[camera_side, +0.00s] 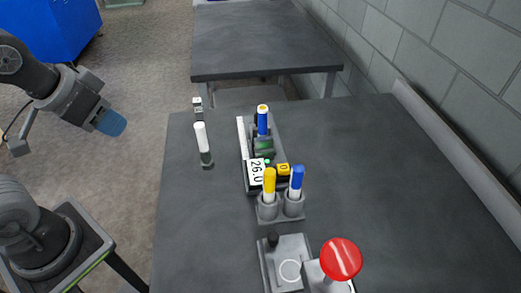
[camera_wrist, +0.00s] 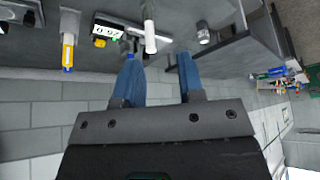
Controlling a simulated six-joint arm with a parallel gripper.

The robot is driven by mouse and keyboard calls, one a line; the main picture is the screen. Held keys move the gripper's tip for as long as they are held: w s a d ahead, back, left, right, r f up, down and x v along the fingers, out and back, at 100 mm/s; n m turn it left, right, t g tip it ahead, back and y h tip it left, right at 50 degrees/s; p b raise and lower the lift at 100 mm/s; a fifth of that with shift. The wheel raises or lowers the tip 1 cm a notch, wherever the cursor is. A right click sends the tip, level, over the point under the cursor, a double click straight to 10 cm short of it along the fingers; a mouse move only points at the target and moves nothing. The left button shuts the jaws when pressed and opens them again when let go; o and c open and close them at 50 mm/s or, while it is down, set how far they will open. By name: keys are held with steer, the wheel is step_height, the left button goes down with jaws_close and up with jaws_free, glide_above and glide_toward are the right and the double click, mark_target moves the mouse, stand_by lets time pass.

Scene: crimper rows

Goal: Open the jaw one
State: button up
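The crimper-like device (camera_side: 262,150) stands on the dark table, with a blue cylinder (camera_side: 263,122) with a yellow top upright in it. Its white display (camera_side: 256,172) reads 26.0; the display also shows upside down in the wrist view (camera_wrist: 108,30). I cannot tell which part is jaw one or whether it is open. A white-topped upright post (camera_side: 202,140) stands left of the device. My gripper (camera_side: 111,123) is raised left of the table, well away from the device. In the wrist view my gripper (camera_wrist: 157,72) has its two blue fingers apart, with nothing between them.
A grey holder (camera_side: 281,210) carries a yellow tube (camera_side: 269,185) and a blue tube (camera_side: 297,178) in front of the device. A large red button (camera_side: 341,258) sits at the front right. The table's right side is clear; a block wall (camera_side: 440,70) runs along the right.

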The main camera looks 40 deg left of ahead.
steer(key=shift+o, duration=0.7)
steer(key=shift+w+r, duration=0.2)
steer(key=shift+o, duration=0.7)
steer(key=w+r+g, duration=0.1)
steer(key=w+r, duration=0.2)
steer(key=w, duration=0.2)
steer(key=shift+w+d+r+n, duration=0.25)
steer(key=shift+w+d+n, duration=0.1)
steer(key=shift+d+n, duration=0.1)
steer(key=w+d+n+g, duration=0.1)
steer(key=w+d+g, duration=0.1)
steer(key=w, duration=0.7)
steer(key=w+d+n+g, duration=0.1)
steer(key=w+d, duration=0.2)
steer(key=w, duration=0.6)
steer(key=w+d+f+n+g, duration=0.2)
steer(key=w+d+f, duration=0.1)
steer(key=w+f, duration=0.35)
steer(key=f, duration=1.2)
steer(key=shift+w+a+f, duration=0.1)
steer(key=shift+w+f, duration=0.15)
steer(key=shift+f, duration=0.15)
steer(key=shift+c, duration=0.5)
jaws_close()
